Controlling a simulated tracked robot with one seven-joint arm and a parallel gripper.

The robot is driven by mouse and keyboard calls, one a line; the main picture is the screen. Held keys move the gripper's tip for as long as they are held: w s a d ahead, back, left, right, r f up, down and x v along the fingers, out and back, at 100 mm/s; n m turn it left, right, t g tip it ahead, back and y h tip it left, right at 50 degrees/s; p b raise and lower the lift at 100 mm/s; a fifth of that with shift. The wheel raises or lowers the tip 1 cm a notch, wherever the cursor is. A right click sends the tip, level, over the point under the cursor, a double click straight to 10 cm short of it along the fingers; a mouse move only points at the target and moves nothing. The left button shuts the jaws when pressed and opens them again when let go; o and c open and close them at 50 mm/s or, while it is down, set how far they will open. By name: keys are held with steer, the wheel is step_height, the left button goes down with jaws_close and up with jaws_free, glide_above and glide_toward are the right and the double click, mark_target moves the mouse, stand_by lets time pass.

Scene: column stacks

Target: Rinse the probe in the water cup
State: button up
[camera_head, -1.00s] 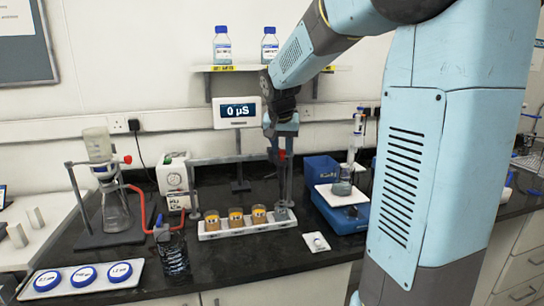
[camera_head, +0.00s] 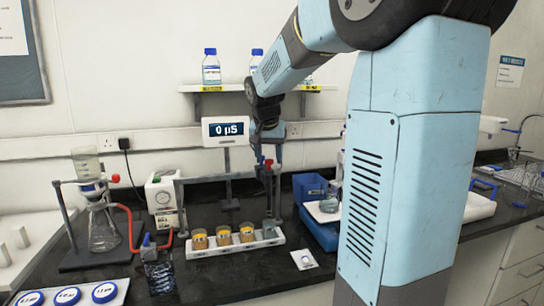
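My gripper (camera_head: 268,160) points down above the right end of a white rack (camera_head: 236,247), in front of the wall. A small red part, perhaps the top of the probe (camera_head: 268,163), shows at the fingers. Dark upright shapes run down below it toward the rack. I cannot tell which are fingers, probe or stand, nor whether the fingers grip anything. A clear cup (camera_head: 270,230), which looks like the water cup, stands at the rack's right end. I cannot tell whether the probe tip is inside it. The meter display (camera_head: 226,129) reads 0 µS.
Three amber-filled cups (camera_head: 223,236) stand in the rack. A dark beaker (camera_head: 159,276) and a tray of blue-lidded dishes (camera_head: 67,297) are front left. A flask stand (camera_head: 101,225) stands at left. A blue device (camera_head: 320,232) is right of the rack.

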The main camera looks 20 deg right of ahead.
steer(key=v, duration=1.3)
steer(key=shift+s+a+r, duration=0.1)
steer(key=shift+r, duration=0.25)
